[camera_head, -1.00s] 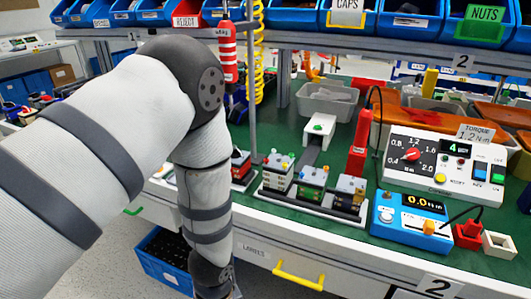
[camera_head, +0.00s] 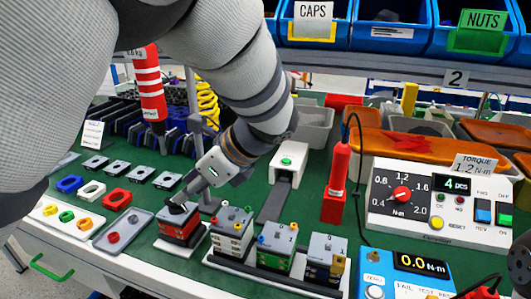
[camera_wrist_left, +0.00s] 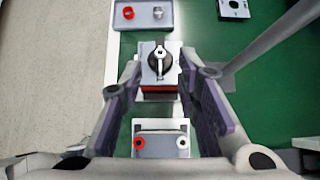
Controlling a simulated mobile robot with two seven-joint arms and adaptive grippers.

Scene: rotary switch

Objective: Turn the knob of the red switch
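The red switch (camera_head: 178,228) stands on the bench at the left end of a row of small switch boxes. It has a red body and a grey top. In the left wrist view its dark knob (camera_wrist_left: 160,62) has a light pointer and sits on the grey top. My left gripper (camera_head: 182,204) is just above the switch in the head view, partly covering it. In the left wrist view its two fingers (camera_wrist_left: 159,72) are spread, one on each side of the switch, with clear gaps to the knob.
Several other switch boxes (camera_head: 275,245) stand to the right on a pale rail. A tray (camera_head: 123,229) with small rings lies to the left. A grey post (camera_head: 207,195) rises behind my left gripper. A torque panel (camera_head: 430,205) stands at right.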

